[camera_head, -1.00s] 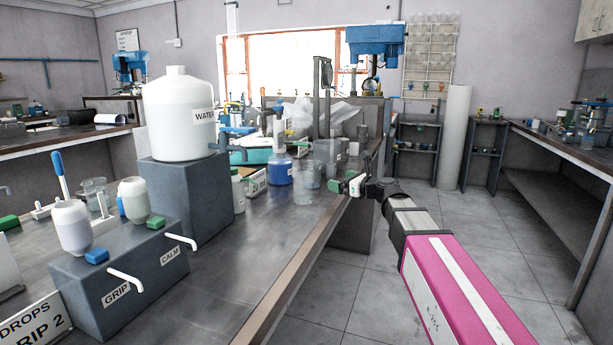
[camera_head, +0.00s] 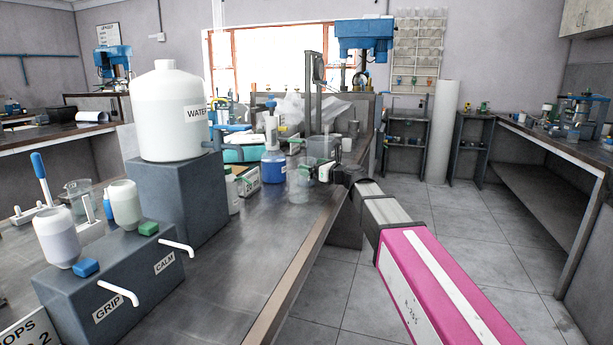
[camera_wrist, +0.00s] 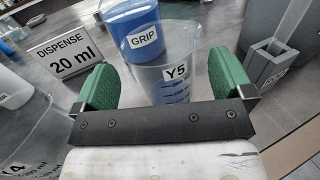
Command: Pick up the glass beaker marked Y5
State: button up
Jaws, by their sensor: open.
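The clear glass beaker marked Y5 (camera_wrist: 176,84) stands upright in the wrist view, with its label facing me and blue graduations below. My gripper (camera_wrist: 165,78) is open, with one green finger on each side of the beaker. I cannot tell whether either finger touches the glass. The dark palm bar hides the beaker's lower part. In the head view my gripper (camera_head: 311,170) is over the bench's right side among clear beakers. I cannot tell there which one is Y5.
A blue container marked GRIP (camera_wrist: 143,35) stands just behind Y5. Another beaker (camera_wrist: 30,135) is at lower left, near a "DISPENSE 20 ml" sign (camera_wrist: 71,55). A grey holder (camera_wrist: 268,62) stands at right.

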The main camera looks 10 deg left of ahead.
jog(key=x, duration=0.4)
jog(key=shift+w+f, duration=0.1)
jog(key=shift+f, duration=0.05)
jog(key=c, duration=1.1)
jog(key=shift+c, duration=0.2)
